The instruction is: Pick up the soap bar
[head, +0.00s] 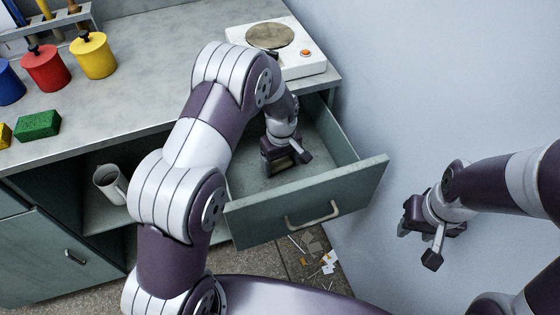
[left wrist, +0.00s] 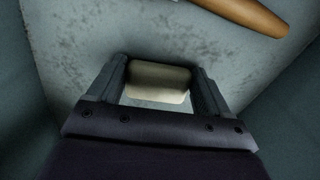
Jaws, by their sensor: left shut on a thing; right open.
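The soap bar (left wrist: 158,82) is a cream block with rounded corners, between the fingers of my left gripper (left wrist: 160,90) in the left wrist view. In the head view my left gripper (head: 285,168) reaches down into the open drawer (head: 308,207), and the soap is mostly hidden by it. The gripper is shut on the soap, with a finger at each end. I cannot tell whether the soap touches the drawer floor. My right gripper (head: 420,232) is open and empty, out to the right of the drawer near the wall.
An orange-brown handle (left wrist: 245,14) lies in the drawer close to the gripper. The drawer walls stand around my left gripper. A hot plate (head: 278,48) sits on the counter above. A mug (head: 109,184) stands in the open shelf. Scraps (head: 327,262) litter the floor.

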